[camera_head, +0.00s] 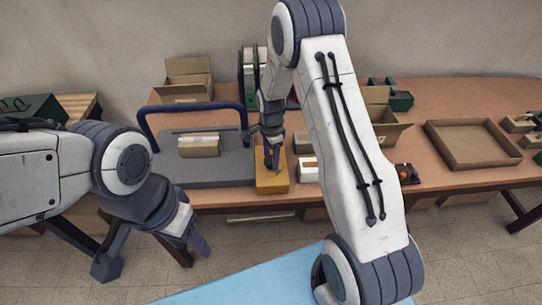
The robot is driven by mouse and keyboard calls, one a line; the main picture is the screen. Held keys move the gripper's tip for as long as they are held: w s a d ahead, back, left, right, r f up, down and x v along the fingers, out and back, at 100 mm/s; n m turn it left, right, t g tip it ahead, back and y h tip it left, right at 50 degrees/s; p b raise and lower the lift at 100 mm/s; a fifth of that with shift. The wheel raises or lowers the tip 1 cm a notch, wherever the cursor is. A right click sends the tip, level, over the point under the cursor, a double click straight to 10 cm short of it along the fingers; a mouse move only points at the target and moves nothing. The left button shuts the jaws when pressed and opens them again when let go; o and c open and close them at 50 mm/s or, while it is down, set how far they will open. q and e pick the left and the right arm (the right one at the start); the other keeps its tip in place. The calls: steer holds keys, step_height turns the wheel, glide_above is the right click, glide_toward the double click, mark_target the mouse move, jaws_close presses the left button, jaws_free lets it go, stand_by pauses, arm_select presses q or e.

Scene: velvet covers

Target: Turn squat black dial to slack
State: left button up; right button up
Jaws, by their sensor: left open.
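A yellow box (272,184) stands at the front edge of the brown table, near the middle of the view. The squat black dial cannot be made out clearly; a small dark patch on top of the yellow box merges with my gripper's fingers. My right gripper (272,158) points down over the yellow box, its fingertips at or just above the box top. Whether its fingers are shut on the dial cannot be told. My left gripper (198,243) is open and empty, in front of the table's edge, away from the box.
A white-and-brown block (308,170) stands close on the right. An open tray (471,144) lies further right. A light blue surface (245,283) is in front.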

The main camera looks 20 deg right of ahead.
steer(key=c, duration=0.9)
